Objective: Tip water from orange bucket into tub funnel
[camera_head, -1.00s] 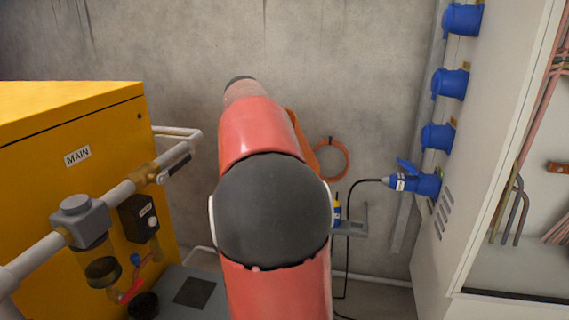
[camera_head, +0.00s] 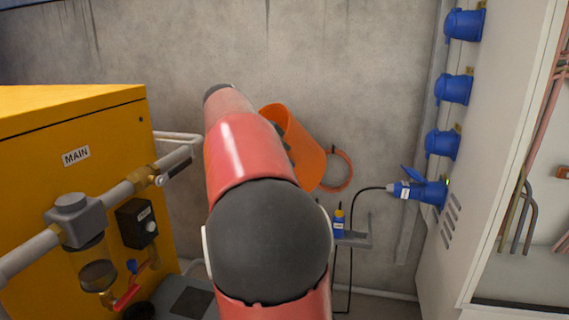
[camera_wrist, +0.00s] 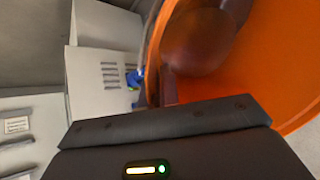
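The orange bucket (camera_head: 303,148) is tilted in the head view, up against the backdrop of the wall, just right of my arm's far end. In the wrist view the bucket (camera_wrist: 285,60) fills the right side, very close, with its curved rim and a dark reddish-brown area inside. I cannot tell whether that is water. My gripper (camera_wrist: 168,88) is at the bucket's rim and appears shut on it; its fingers are mostly hidden. No tub funnel can be made out clearly; a dark round opening (camera_head: 141,310) shows at the bottom left.
A yellow cabinet (camera_head: 60,120) marked MAIN with grey pipework (camera_head: 110,195) stands at left. A white cabinet (camera_head: 480,180) with blue sockets (camera_head: 454,88) is at right. An orange ring (camera_head: 350,172) and a small shelf (camera_head: 355,238) are on the back wall.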

